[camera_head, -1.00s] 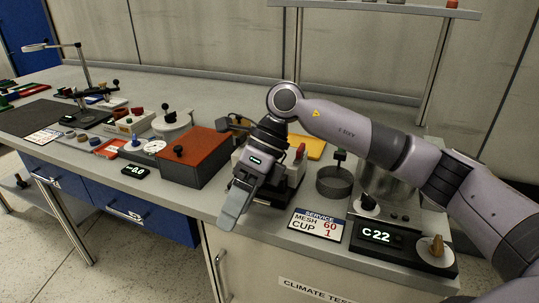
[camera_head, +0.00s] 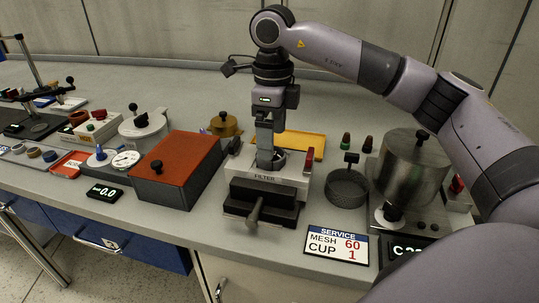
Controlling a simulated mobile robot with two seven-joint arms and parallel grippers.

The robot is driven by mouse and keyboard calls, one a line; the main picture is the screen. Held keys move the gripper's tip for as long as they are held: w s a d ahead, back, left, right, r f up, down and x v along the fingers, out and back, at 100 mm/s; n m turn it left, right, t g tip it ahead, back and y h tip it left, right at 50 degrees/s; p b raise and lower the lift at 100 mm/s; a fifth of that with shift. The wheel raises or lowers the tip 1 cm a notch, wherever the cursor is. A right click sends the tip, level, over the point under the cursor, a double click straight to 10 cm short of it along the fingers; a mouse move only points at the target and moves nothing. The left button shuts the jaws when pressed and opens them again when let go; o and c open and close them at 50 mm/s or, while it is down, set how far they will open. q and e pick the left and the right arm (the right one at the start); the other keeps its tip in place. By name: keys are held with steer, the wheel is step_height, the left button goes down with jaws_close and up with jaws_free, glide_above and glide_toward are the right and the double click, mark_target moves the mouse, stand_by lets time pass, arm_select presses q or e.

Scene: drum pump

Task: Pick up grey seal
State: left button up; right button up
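Several small rings lie at the far left of the bench. One looks grey (camera_head: 18,149), next to a brown ring (camera_head: 33,153) and a bluish ring (camera_head: 50,156); they are small, so which one is the grey seal is unclear. My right gripper (camera_head: 266,162) points straight down at the top of the block marked FILTER (camera_head: 265,178). Its fingertips are at a dark round opening there, and their gap and anything between them cannot be made out. My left gripper is out of view.
A red-topped box (camera_head: 178,165) stands left of the filter block. A mesh cup (camera_head: 346,186), a metal pot (camera_head: 408,165) and a service sign (camera_head: 337,245) are to the right. A yellow tray (camera_head: 303,143) lies behind.

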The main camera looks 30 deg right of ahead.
step_height(320, 180, down, 4)
steer(key=shift+a+r, duration=0.15)
steer(key=shift+r, duration=0.05)
steer(key=c, duration=1.1)
